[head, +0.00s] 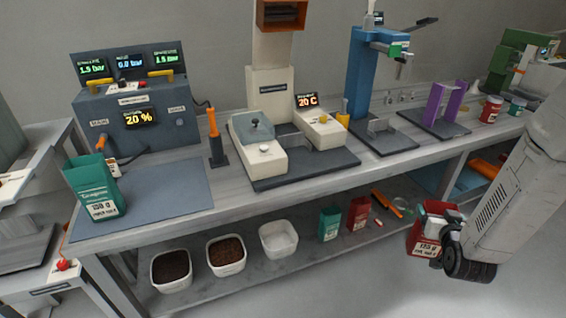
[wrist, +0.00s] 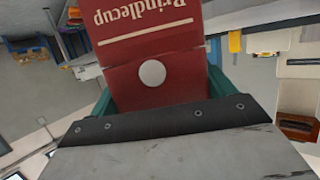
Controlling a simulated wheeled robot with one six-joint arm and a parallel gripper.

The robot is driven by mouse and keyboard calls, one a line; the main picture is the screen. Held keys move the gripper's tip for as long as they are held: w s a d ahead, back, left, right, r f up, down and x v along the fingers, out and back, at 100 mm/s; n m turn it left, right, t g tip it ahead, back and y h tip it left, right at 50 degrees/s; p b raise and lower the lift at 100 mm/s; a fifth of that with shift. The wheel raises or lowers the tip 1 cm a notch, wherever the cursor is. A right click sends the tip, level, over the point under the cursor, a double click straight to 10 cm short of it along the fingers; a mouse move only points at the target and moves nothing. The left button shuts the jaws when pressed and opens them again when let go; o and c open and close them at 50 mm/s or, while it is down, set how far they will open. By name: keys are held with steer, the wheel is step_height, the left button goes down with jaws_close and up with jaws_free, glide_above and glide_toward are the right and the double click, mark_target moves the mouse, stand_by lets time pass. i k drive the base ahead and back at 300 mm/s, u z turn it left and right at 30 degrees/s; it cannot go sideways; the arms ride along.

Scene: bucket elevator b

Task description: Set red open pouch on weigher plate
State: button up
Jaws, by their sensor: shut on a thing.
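The red pouch (head: 423,238) with a white weight label is at the right of the head view, held in front of the bench. My gripper (head: 452,232) is shut on it. In the wrist view the pouch (wrist: 150,50) fills the middle, with upside-down lettering and a white round spot, between the teal fingers. The pouch's top is partly hidden by my gripper. A dark base plate (head: 322,168) lies under the tall white machine (head: 270,90) with a small display, mid-bench, apart from the pouch. I cannot tell for certain that it is the weigher plate.
A teal pouch (head: 95,187) stands on the blue-grey mat (head: 180,200) at left. A blue press (head: 362,75) and purple stand (head: 445,103) are right of the white machine. The lower shelf (head: 255,270) holds bins and small pouches. Open floor is in front.

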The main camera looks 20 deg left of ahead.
mark_target(20, 245)
steer(key=u, duration=4.1)
steer(key=i, duration=4.9)
steer(key=z, duration=3.5)
